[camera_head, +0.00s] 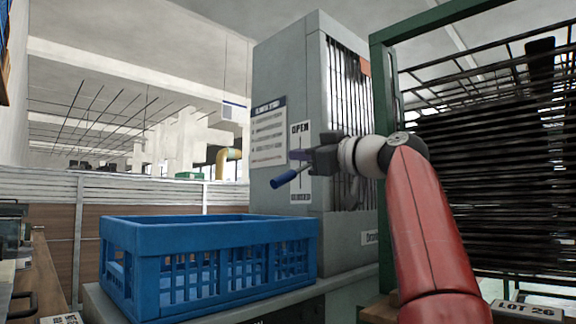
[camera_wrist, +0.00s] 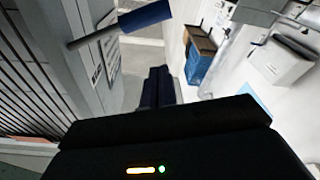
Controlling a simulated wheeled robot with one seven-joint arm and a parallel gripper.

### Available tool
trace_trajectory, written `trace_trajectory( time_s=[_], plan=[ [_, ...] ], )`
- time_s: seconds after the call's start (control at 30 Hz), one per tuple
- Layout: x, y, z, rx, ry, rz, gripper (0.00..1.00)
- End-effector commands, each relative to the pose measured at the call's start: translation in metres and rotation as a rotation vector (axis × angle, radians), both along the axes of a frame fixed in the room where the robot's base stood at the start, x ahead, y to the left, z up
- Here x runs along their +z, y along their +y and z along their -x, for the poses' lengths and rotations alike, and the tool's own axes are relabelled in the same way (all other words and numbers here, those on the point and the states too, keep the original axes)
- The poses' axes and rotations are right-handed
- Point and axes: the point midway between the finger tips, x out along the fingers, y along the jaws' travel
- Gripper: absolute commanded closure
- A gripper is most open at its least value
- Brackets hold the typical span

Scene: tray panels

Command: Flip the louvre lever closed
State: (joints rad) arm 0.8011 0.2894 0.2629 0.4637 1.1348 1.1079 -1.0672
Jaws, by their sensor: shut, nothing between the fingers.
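The louvre lever has a thin metal rod and a blue grip (camera_head: 284,179). It sticks out from the label plate (camera_head: 301,185), which reads OPEN at the top and CLOSED at the bottom. The grip tilts downward in the head view and is nearer the CLOSED end. My gripper (camera_head: 299,155) is shut and empty, just above the lever; I cannot tell whether they touch. In the wrist view the blue grip (camera_wrist: 146,16) is at the top, apart from the shut dark fingers (camera_wrist: 158,88). The lever's pivot is hidden behind my gripper in the head view.
The grey louvre cabinet (camera_head: 285,75) bears a notice sheet (camera_head: 268,135). A blue crate (camera_head: 210,236) stands below the lever. A green-framed rack (camera_head: 383,100) with dark trays is close on the right. The space left of the lever is free.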

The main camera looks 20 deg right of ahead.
Motion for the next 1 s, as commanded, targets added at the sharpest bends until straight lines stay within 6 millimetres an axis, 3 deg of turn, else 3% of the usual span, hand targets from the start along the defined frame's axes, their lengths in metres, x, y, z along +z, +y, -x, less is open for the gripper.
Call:
trace_trajectory(
  time_s=[0.1, 0.3, 1.0],
  plan=[
    [-0.005, -0.009, 0.018, -0.003, 0.000, 0.000, 1.00],
    [-0.005, -0.014, 0.033, 0.001, -0.001, 0.001, 1.00],
    [-0.004, -0.014, 0.034, 0.001, -0.001, 0.000, 1.00]
  ],
)
